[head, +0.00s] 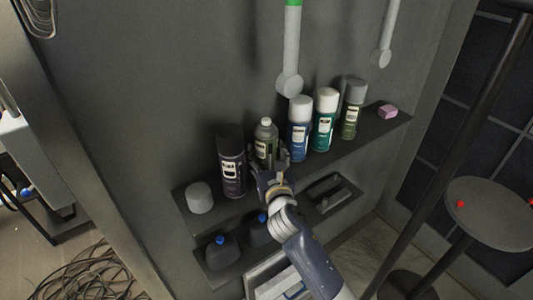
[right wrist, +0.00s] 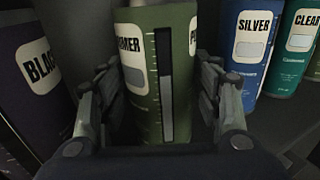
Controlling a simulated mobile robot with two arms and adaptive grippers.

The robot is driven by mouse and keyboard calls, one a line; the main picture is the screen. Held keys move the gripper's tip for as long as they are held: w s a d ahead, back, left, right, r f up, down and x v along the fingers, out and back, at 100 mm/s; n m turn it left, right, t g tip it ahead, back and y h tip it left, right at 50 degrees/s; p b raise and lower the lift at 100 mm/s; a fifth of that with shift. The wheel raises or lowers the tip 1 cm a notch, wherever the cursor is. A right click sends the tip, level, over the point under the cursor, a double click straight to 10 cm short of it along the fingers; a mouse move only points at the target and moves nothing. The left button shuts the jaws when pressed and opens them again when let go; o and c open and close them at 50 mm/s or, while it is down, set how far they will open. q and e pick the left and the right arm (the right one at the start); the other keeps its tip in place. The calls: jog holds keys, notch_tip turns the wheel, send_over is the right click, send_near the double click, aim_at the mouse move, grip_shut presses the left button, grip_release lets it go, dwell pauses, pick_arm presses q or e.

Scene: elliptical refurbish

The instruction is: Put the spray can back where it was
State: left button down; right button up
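The olive-green spray can (head: 265,147) labelled PRIMER stands upright on the upper wall shelf (head: 350,140), between a dark can and a blue can. It also shows large in the right wrist view (right wrist: 160,70). My right gripper (head: 269,164) is at its lower front, with one finger along each side. The can's base is hidden behind the gripper. My left gripper is in neither view.
On the shelf stand the dark BLACK can (head: 231,165) close left, blue SILVER can (head: 299,135) right, then teal CLEAR can (head: 325,125) and another green can (head: 352,115). A grey cylinder (head: 199,198) and pink block (head: 388,111) sit at the ends. Dark bottles (head: 221,254) stand below.

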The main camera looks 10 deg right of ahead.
jog(key=shift+r, duration=0.2)
jog(key=shift+s+f, duration=0.1)
jog(key=shift+s, duration=0.1)
jog(key=s+b, duration=0.2)
jog(key=s, duration=0.9)
jog(key=shift+s+a, duration=0.15)
jog(key=shift+s, duration=0.15)
